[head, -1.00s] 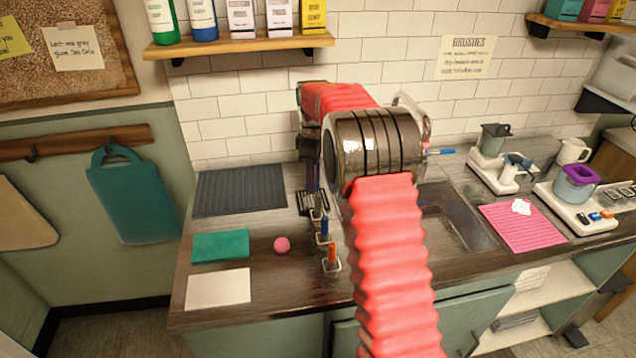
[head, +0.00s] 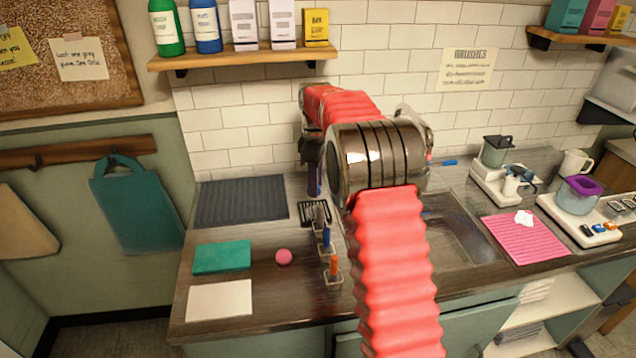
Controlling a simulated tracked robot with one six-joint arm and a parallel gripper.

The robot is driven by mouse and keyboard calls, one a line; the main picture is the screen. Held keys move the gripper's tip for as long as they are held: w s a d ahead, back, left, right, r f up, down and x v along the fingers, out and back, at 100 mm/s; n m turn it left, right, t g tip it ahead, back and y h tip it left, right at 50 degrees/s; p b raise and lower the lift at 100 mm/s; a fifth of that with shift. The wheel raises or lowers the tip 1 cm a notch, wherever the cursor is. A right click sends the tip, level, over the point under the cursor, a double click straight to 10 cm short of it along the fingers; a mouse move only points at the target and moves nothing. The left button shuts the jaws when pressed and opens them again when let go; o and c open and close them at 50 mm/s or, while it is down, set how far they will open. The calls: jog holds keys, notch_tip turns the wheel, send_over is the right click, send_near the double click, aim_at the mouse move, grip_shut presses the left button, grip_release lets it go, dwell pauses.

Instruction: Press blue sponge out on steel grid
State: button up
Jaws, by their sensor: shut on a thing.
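My gripper (head: 313,168) points down over the counter, left of my arm's big wrist joint, which hides part of it. It is shut on a narrow dark blue piece (head: 314,186), which looks like the blue sponge seen edge-on; little of it shows. The steel grid (head: 314,211) is a small slotted plate on the counter just below and in front of it. The piece appears to be a little above the grid's back edge; I cannot tell whether they touch.
Several holders with blue and orange-handled tools (head: 333,270) stand in front of the grid. The sink (head: 455,230) and pink mat (head: 525,238) are right.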

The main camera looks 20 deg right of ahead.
jog(key=shift+w+f, duration=0.1)
jog(key=shift+f, duration=2.8)
jog(key=shift+f, duration=0.5)
jog(key=shift+r, duration=3.55)
jog(key=shift+r, duration=0.1)
